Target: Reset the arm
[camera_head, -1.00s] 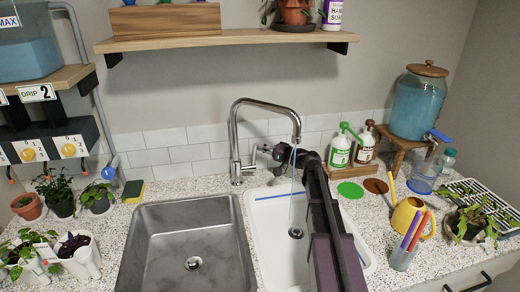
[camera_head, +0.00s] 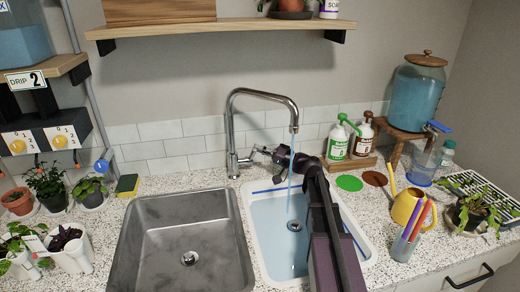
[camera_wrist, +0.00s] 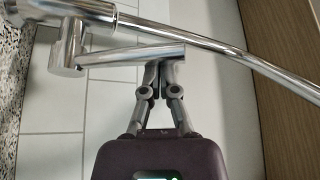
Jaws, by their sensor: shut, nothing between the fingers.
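My arm reaches up over the white right-hand basin (camera_head: 364,250) toward the chrome faucet (camera_head: 231,130). My gripper (camera_head: 262,153) is at the faucet's side lever, right of the faucet body. In the wrist view my gripper (camera_wrist: 158,68) is shut, with its fingertips together by the free end of the chrome lever (camera_wrist: 120,57). I cannot tell whether they touch it. Water (camera_head: 291,170) runs from the spout into the white basin, where bluish water stands. My arm hides part of that basin.
A steel basin (camera_head: 185,225) is left of my arm. Green and brown bottles (camera_head: 338,142) stand behind on a wooden tray. A yellow watering can (camera_head: 404,207) and a cup of markers (camera_head: 402,248) stand at right. A shelf (camera_head: 230,32) hangs above.

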